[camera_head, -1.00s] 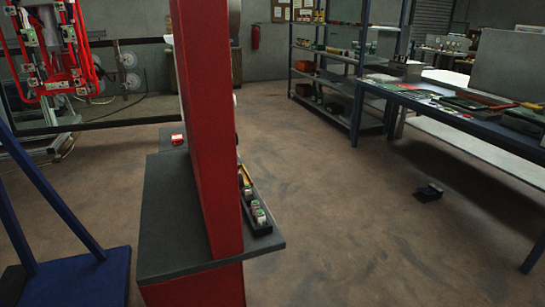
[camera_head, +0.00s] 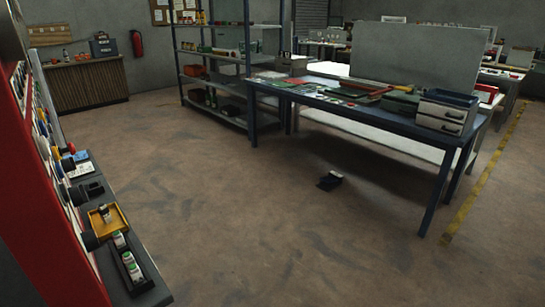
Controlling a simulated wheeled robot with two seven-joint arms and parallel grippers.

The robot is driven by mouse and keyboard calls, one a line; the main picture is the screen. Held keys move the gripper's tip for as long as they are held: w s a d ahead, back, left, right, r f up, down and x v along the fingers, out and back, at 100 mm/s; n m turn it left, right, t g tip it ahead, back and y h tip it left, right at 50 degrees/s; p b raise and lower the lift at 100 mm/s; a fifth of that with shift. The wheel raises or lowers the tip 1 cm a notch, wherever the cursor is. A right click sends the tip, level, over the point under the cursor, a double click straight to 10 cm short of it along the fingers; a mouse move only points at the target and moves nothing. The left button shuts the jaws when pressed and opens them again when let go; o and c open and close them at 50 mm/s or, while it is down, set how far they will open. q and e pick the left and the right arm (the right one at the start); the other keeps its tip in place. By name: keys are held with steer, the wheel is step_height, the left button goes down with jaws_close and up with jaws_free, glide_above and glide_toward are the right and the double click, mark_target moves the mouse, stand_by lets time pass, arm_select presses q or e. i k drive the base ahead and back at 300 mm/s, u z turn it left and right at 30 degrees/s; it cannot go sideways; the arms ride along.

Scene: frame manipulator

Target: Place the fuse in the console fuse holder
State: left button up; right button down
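The red console (camera_head: 40,205) stands at the left edge, seen steeply from the side. Its front carries several knobs and buttons, foreshortened. Its dark ledge (camera_head: 152,292) holds a yellow tray (camera_head: 98,229) with a small pale and dark item (camera_head: 106,214) in it. In front of that is a black tray (camera_head: 138,283) with several small white and green items. I cannot tell which item is the fuse, and I cannot make out the fuse holder. Neither of my grippers is in view.
A blue workbench (camera_head: 330,98) with papers and a drawer box (camera_head: 445,115) stands at the right. A metal shelf rack (camera_head: 235,60) and a wooden cabinet (camera_head: 88,85) are behind. A small dark object (camera_head: 329,181) lies on the floor.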

mark_target(97, 192)
steer(key=i, duration=4.65)
steer(key=u, duration=3.9)
steer(key=i, duration=1.65)
